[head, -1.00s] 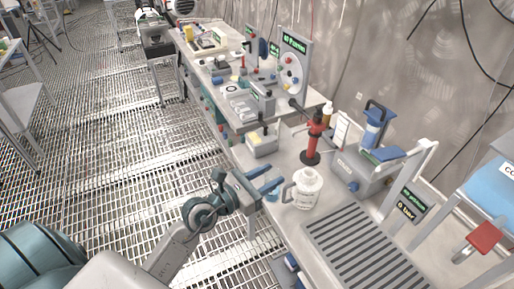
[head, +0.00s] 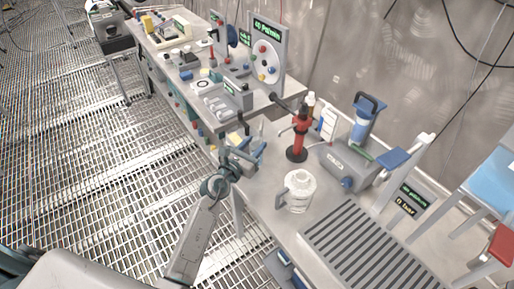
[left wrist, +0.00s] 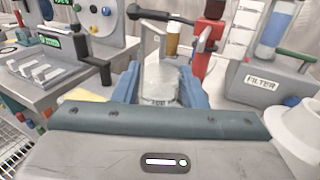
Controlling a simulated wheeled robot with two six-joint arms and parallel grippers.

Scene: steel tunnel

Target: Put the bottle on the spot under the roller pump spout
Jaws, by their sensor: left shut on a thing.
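A clear bottle (left wrist: 160,82) with dark print stands between the blue fingers of my left gripper (left wrist: 160,90) in the left wrist view. The gripper is shut on it. In the head view my left gripper (head: 254,152) is at the bench's near-left edge, and the bottle is mostly hidden there. The roller pump (head: 268,60), a grey panel with a disc of coloured rollers, stands beyond the gripper.
A red stand (head: 297,145) is right of the gripper, with an amber bottle (left wrist: 173,40) near it. A white jug (head: 298,192) stands in front. The filter unit (head: 350,165) is farther right. A slotted grate (head: 365,245) covers the near bench.

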